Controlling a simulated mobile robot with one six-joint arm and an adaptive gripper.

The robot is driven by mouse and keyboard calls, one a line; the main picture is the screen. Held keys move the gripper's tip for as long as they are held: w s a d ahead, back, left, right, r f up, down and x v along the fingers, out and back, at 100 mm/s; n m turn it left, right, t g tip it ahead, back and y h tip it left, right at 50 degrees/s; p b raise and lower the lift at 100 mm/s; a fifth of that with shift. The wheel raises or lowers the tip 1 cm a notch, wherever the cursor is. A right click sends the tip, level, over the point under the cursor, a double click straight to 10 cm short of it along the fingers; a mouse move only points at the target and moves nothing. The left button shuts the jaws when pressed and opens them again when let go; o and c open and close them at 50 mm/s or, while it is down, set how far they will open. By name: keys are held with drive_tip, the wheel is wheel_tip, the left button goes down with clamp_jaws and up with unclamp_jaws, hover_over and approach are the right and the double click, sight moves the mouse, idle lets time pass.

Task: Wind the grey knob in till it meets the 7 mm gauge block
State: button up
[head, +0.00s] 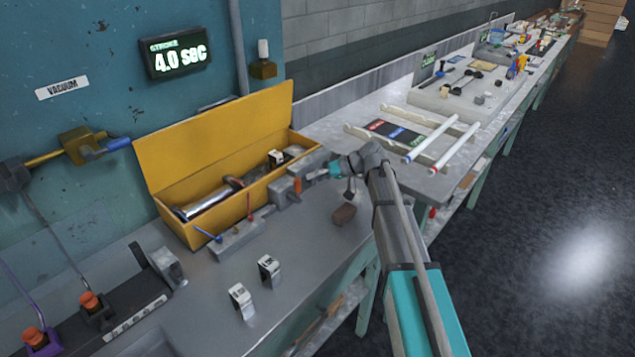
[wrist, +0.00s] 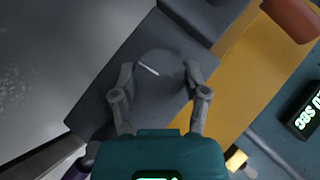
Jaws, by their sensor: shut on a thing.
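The grey knob (wrist: 165,60) is a round disc with a white line across its face, seen in the wrist view. My gripper (wrist: 160,76) is shut on it, one finger on each side. In the head view my gripper (head: 322,174) is at the right end of a grey fixture (head: 284,194) on the bench; the knob is hard to make out there. One black-and-white block (head: 275,158) shows behind the fixture. Two more such blocks, one nearer (head: 241,301) and one farther (head: 268,271), stand on the bench in front. I cannot read their labels or see any contact with the knob.
An open yellow box (head: 210,205) holding a shiny cylinder stands behind the fixture. A small rack (head: 238,240) with coloured sticks is left of it. A brown lump (head: 344,214) lies near the bench edge. Glass tubes (head: 430,139) rest on rails at right.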

drive_tip(key=shift+s, duration=0.1)
idle(0.4)
drive_tip(key=o, duration=1.1)
drive_tip(key=shift+o, duration=0.2)
